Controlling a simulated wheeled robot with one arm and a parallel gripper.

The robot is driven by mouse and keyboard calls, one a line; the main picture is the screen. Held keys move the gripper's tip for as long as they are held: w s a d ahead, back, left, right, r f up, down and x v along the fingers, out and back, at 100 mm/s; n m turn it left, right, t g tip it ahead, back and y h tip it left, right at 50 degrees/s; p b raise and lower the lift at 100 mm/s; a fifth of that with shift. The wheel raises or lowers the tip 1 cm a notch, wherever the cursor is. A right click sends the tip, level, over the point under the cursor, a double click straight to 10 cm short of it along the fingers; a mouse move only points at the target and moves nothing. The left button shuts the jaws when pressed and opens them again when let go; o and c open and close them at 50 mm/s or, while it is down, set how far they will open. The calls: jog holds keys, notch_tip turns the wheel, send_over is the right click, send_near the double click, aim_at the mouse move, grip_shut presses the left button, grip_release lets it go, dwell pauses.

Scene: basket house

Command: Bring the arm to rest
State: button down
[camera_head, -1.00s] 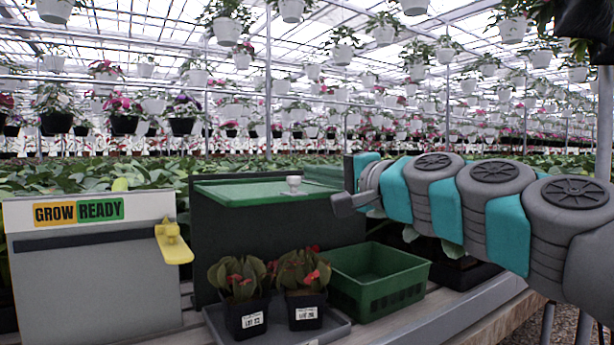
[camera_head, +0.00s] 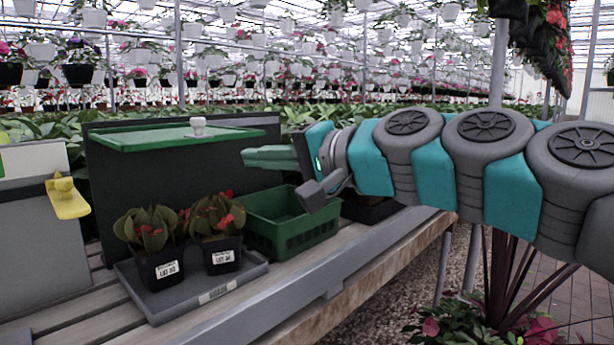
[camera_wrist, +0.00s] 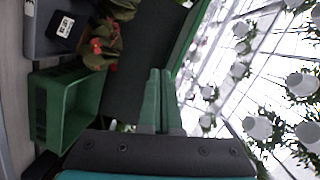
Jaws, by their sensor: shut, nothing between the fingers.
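My gripper (camera_head: 246,157) is at the end of my outstretched teal and grey arm. My arm reaches in from the right edge of the head view, over the bench's right side.
Two potted red-flowered plants (camera_head: 152,228) (camera_head: 215,223) stand on a grey tray (camera_head: 175,305). The empty-looking green crate (camera_head: 290,236) is beside them.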

jog(key=s+d+f+n+g+h, duration=0.1)
jog(key=s+d+f+h, duration=0.2)
jog(key=f, duration=0.6)
jog(key=s+d+f+n+g+h, duration=0.15)
jog(key=s+f, duration=0.25)
jog(key=f, duration=0.4)
jog(key=s+d+f+n+g+h, duration=0.1)
jog(key=s+d+f+g+h, duration=0.2)
jog(key=f, duration=0.6)
jog(key=s+d+f+m+g+h+p, duration=0.1)
jog(key=s+d+f+g+h, duration=0.3)
jog(key=s+d+f, duration=1.1)
jog(key=s+d+h, duration=0.1)
jog(key=d+h, duration=0.2)
jog(key=shift+s+d, duration=0.25)
jog(key=shift+d, duration=0.15)
